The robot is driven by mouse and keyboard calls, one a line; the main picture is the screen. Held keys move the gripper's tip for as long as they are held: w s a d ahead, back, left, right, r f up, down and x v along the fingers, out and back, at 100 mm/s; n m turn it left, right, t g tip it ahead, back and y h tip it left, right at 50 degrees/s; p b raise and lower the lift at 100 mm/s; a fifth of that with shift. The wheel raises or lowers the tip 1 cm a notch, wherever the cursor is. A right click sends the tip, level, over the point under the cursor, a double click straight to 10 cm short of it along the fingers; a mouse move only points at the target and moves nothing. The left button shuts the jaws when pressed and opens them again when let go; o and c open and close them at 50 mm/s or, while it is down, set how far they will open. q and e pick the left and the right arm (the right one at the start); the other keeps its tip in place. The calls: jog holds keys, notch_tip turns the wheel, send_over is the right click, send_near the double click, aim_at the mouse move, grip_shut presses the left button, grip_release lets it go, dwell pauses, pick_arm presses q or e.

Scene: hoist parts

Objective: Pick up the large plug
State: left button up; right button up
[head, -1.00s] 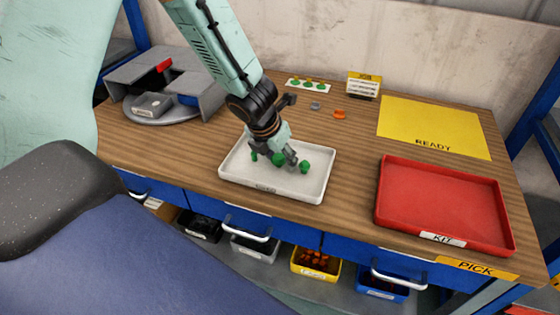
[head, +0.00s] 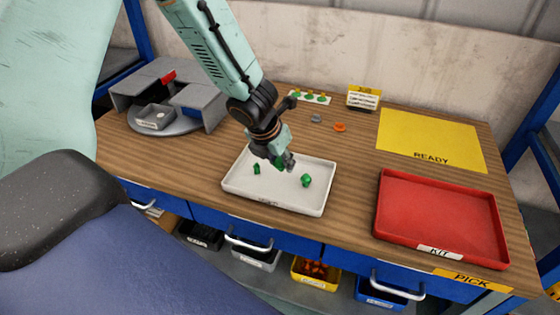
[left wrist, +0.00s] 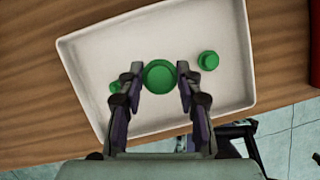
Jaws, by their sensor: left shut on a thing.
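The large green plug (left wrist: 159,76) is between the fingertips of my left gripper (left wrist: 156,75) in the left wrist view, with a finger on each side. In the head view my left gripper (head: 282,160) is shut on it above the white tray (head: 324,200), and the plug (head: 278,162) is mostly hidden by the fingers. A medium green plug (head: 306,180) stands in the tray to the right. It also shows in the left wrist view (left wrist: 208,60). A small green plug (head: 257,169) is in the tray to the left. My right gripper is not in view.
A red kit tray (head: 378,220) lies to the right, with a yellow READY mat (head: 430,135) behind it. A grey divided turntable (head: 180,127) stands at the left. An orange piece (head: 340,127) and a grey piece (head: 316,118) lie at the back.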

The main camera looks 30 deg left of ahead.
aim_at(280, 161)
pick_arm(q)
notch_tip(280, 161, up, 5)
jog(key=p, duration=0.3)
jog(key=shift+f, duration=0.15)
jog(key=shift+r+p, duration=0.75)
jog(key=shift+r, duration=0.4)
